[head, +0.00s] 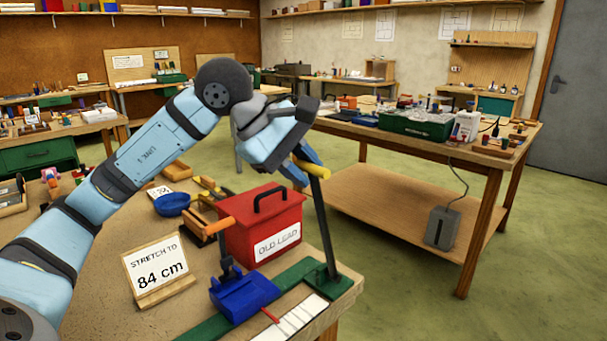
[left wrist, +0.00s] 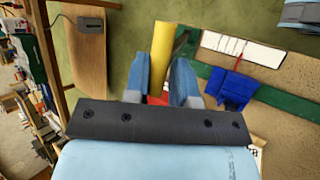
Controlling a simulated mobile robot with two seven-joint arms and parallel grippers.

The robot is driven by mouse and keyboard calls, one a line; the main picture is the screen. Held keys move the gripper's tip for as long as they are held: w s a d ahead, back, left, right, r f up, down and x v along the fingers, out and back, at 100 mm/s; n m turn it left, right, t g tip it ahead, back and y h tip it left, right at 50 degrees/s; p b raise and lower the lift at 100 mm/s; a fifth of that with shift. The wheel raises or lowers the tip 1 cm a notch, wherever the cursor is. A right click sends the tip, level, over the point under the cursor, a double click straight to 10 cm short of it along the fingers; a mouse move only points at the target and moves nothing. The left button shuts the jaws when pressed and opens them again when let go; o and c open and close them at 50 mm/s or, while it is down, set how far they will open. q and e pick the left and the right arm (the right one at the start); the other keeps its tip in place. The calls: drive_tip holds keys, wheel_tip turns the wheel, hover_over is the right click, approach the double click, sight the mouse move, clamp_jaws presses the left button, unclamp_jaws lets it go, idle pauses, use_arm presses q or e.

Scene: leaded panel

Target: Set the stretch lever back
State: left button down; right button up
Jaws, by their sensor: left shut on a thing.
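A dark lever (head: 325,230) with a yellow grip (head: 314,169) stands on a green base (head: 322,281) at the bench's near right corner. It leans slightly left at its top. My left gripper (head: 303,163) is shut on the yellow grip; in the left wrist view the grip (left wrist: 162,50) runs between the two blue fingers (left wrist: 160,80). A blue clamp (head: 243,294) with an orange-handled lever (head: 219,226) sits left of it on the green rail. My right gripper is not in view.
A red "OLD LEAD" box (head: 263,222) stands behind the clamp, close to the lever. A sign (head: 158,267) reads "STRETCH TO 84 cm". A blue bowl (head: 172,204) sits farther back. Open floor (head: 410,290) lies right of the bench.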

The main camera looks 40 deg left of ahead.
use_arm(q)
drive_tip(key=c, duration=1.3)
unclamp_jaws()
drive_tip(key=shift+o, duration=1.3)
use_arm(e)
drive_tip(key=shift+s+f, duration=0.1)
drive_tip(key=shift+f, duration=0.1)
use_arm(q)
drive_tip(key=v, duration=1.3)
drive_tip(key=shift+s+r+p, duration=0.3)
drive_tip(key=shift+p, duration=0.1)
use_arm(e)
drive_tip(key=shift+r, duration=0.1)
use_arm(q)
drive_tip(key=shift+a, duration=0.1)
